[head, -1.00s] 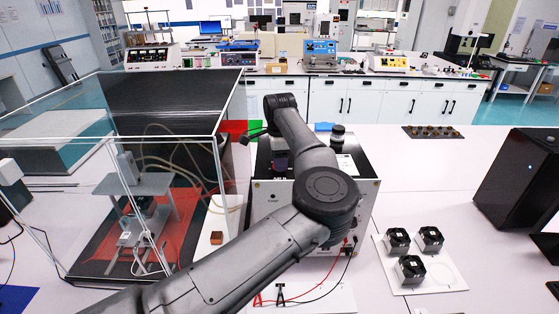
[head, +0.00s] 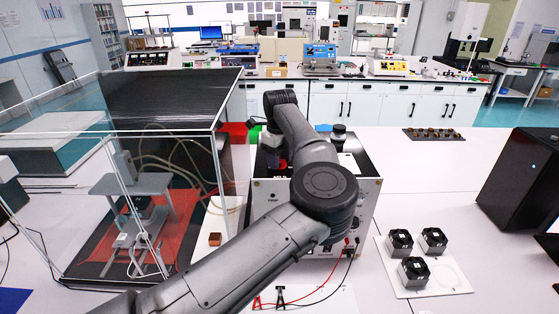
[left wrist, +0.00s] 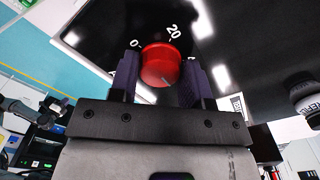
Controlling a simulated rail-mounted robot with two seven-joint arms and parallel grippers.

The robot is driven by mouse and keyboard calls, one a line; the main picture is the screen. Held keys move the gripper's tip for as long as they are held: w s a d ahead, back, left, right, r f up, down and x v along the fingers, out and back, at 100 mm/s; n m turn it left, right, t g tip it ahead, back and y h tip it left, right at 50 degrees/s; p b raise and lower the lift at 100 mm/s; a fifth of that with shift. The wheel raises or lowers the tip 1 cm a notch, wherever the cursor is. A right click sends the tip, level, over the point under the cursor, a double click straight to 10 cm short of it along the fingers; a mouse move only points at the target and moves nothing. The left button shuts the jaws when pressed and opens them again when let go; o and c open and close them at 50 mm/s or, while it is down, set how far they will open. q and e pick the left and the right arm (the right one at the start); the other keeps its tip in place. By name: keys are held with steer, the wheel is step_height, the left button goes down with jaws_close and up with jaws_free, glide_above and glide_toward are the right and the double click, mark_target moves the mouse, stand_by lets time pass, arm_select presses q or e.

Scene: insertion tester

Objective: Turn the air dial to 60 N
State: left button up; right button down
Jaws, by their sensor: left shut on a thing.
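The air dial (left wrist: 161,66) is a red round knob on a dark glossy panel, seen in the left wrist view. The printed marks "0" and "20" show beside it, and a short pale line is on its near side. My left gripper (left wrist: 160,82) has one finger on each side of the knob and is shut on it. The 60 mark does not show. My right gripper is not in view.
The instrument box (head: 367,200) has red and black leads at its front. A glass enclosure (head: 175,130) stands close on the left. A black cylinder (head: 339,133) rises from the box top. A white plate with fans (head: 431,240) lies to the right, with free table around it.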

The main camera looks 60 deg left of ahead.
arm_select(q)
steer(key=shift+m+b, duration=0.3)
steer(key=shift+m, duration=1.2)
steer(key=o, duration=0.9)
step_height(320, 180, up, 14)
steer(key=shift+f+p, duration=0.1)
steer(key=shift+p, duration=0.7)
